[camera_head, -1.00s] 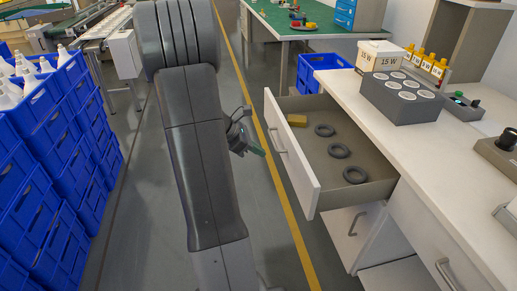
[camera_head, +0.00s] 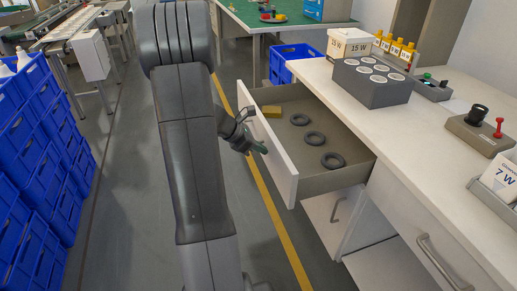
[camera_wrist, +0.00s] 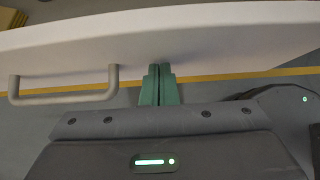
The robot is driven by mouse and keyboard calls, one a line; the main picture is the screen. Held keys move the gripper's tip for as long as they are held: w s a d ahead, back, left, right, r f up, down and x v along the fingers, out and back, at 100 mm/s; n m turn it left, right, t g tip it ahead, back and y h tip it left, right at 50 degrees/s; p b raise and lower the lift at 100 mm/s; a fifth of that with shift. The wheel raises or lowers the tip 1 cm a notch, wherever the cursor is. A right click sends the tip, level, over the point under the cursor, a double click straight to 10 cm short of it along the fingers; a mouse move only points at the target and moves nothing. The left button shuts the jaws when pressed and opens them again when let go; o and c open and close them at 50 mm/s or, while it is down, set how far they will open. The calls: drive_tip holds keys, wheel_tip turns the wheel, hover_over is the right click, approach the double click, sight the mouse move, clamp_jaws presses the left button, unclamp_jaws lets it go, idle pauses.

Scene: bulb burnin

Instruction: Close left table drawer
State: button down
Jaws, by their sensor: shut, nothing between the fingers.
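The table drawer (camera_head: 330,178) is pulled far out from the white table and stands open. Its white front panel (camera_head: 272,150) faces left, with a grey handle (camera_head: 246,114) on its outer face. My gripper (camera_head: 262,149) is by the outer face of the front panel. In the wrist view my gripper (camera_wrist: 160,85) has its green fingers together and empty, pointing at the white panel, to the right of the handle (camera_wrist: 64,92). Whether the fingertips touch the panel I cannot tell.
On the white tabletop (camera_head: 410,130) stand a grey block with round sockets (camera_head: 373,82), a 15 W box (camera_head: 350,44) and a control box with knobs (camera_head: 478,130). Blue crates (camera_head: 40,160) are stacked at the left. A cupboard below the drawer has a handle (camera_head: 337,210).

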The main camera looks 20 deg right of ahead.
drive_tip(key=d+p, duration=0.1)
drive_tip(key=d, duration=0.8)
drive_tip(key=d+p, duration=0.1)
drive_tip(key=d, duration=0.8)
drive_tip(key=w+d+p, duration=0.1)
drive_tip(key=d, duration=0.8)
drive_tip(key=shift+p, duration=0.4)
drive_tip(key=shift+d+r, duration=0.1)
drive_tip(key=shift+d, duration=0.1)
drive_tip(key=shift+r, duration=0.1)
